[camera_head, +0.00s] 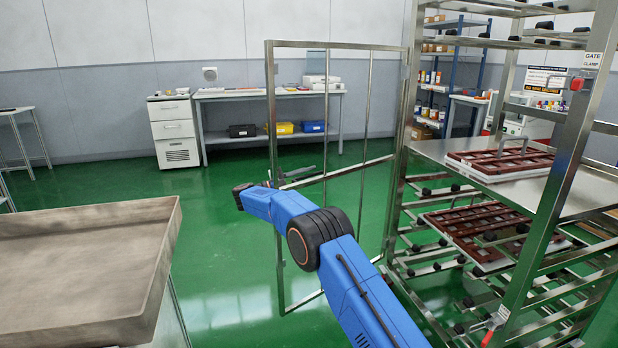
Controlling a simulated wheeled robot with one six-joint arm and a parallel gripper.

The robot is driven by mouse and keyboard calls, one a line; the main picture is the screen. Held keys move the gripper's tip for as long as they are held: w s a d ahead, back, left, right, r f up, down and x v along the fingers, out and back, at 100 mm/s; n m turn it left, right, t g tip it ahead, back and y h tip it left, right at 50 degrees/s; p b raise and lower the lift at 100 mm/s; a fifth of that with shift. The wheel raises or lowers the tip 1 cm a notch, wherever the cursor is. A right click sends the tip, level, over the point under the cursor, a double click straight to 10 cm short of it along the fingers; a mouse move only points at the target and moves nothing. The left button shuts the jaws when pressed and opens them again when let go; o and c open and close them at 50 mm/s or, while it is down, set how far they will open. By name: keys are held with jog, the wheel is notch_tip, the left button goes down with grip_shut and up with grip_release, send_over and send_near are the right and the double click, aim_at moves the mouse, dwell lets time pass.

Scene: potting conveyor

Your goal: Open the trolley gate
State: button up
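The trolley gate (369,110) is a thin metal frame with upright bars and a crossbar. It is hinged at the left post of the trolley (400,150) and stands swung out to the left, away from the shelves. My blue arm reaches up from the bottom, in front of the gate. My gripper (302,174) is small at the arm's far end, by the gate's lower left part. Whether it touches the gate, and whether its fingers are open or shut, I cannot tell. A "GATE CLAMP" label (592,60) and a red knob (577,84) are on the right post.
Trolley shelves hold brown trays (500,160), with another brown tray (475,228) lower. A red-tipped lever (489,336) is low on the right post. A grey-brown bench tray (80,265) fills the lower left. A white desk (270,95) stands behind. Green floor (215,240) between is clear.

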jog(key=shift+a, duration=0.15)
jog(key=v, duration=1.7)
jog(key=shift+s+a, duration=0.1)
jog(key=shift+c, duration=0.5)
